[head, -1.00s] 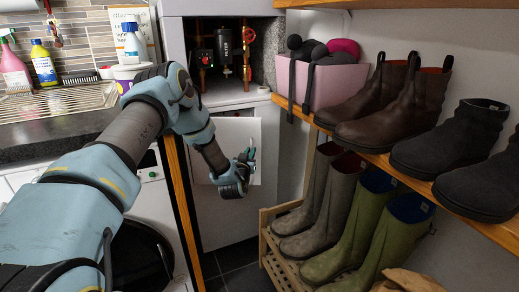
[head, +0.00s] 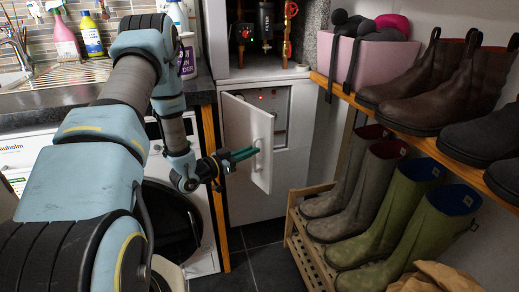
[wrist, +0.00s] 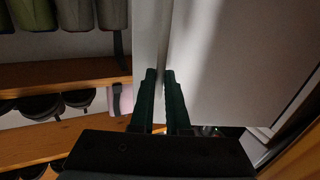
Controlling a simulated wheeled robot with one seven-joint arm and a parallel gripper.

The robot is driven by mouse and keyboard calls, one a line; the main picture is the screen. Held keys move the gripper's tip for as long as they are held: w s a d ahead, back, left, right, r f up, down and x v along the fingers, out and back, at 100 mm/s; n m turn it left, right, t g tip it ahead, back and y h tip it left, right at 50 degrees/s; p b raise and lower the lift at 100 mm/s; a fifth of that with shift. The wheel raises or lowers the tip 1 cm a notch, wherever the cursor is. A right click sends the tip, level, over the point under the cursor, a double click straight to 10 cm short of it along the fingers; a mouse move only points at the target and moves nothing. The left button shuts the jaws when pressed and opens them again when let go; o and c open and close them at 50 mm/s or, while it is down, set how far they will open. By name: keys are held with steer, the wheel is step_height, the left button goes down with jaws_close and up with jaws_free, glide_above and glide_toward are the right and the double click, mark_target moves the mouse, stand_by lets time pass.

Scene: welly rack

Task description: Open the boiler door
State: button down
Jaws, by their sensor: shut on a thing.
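The white boiler door (head: 240,125) stands partly open on the low white boiler cabinet (head: 262,205). Its left edge is at the cabinet, and its free right edge is swung out toward me. The inside (head: 274,100) shows to the right of the door, with a small red light. My gripper (head: 254,153) reaches from the left and is shut on the door handle (head: 258,160) near the free edge. In the wrist view my dark green fingers (wrist: 160,90) close around the upright handle bar (wrist: 164,45), with the pale door panel (wrist: 215,60) beside it.
A washing machine (head: 195,225) stands left of the boiler, with a wooden edge strip (head: 213,165) between. At right, a slatted wooden rack (head: 300,250) holds green and brown wellies. A shelf above (head: 400,148) carries shoes and a pink box (head: 370,60). Dark floor is clear before the cabinet.

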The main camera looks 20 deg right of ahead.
steer(key=shift+w+a, duration=0.3)
steer(key=shift+a, duration=0.55)
steer(key=shift+r, duration=0.1)
steer(key=c, duration=0.9)
jaws_free()
steer(key=shift+d, duration=0.1)
steer(key=shift+s, duration=0.1)
steer(key=b+v, duration=0.1)
steer(key=v, duration=1)
